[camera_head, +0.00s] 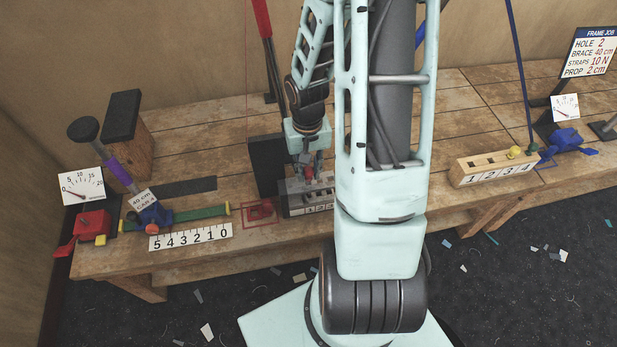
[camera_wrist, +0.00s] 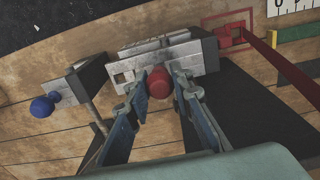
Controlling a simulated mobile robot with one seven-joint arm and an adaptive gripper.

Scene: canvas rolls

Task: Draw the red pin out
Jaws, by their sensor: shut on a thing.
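The red pin (camera_head: 308,172) shows as a small red head at the grey numbered block (camera_head: 290,200) on the bench, partly behind my arm. In the wrist view the pin's rounded red head (camera_wrist: 159,83) is between the two blue-grey fingers of my gripper (camera_wrist: 161,90). My gripper (camera_head: 309,177) is shut on it, pointing down over the block. The block (camera_wrist: 205,58) also shows in the wrist view, with a square hole left of the pin. The pin's shank is hidden, so I cannot tell how deep it sits.
A red square outline (camera_head: 260,210) is marked left of the block. A dark upright block (camera_head: 268,165) stands close behind. A clamp with a green bar (camera_head: 200,213) lies at left. A wooden numbered block (camera_head: 490,168) with yellow and green pegs is at right.

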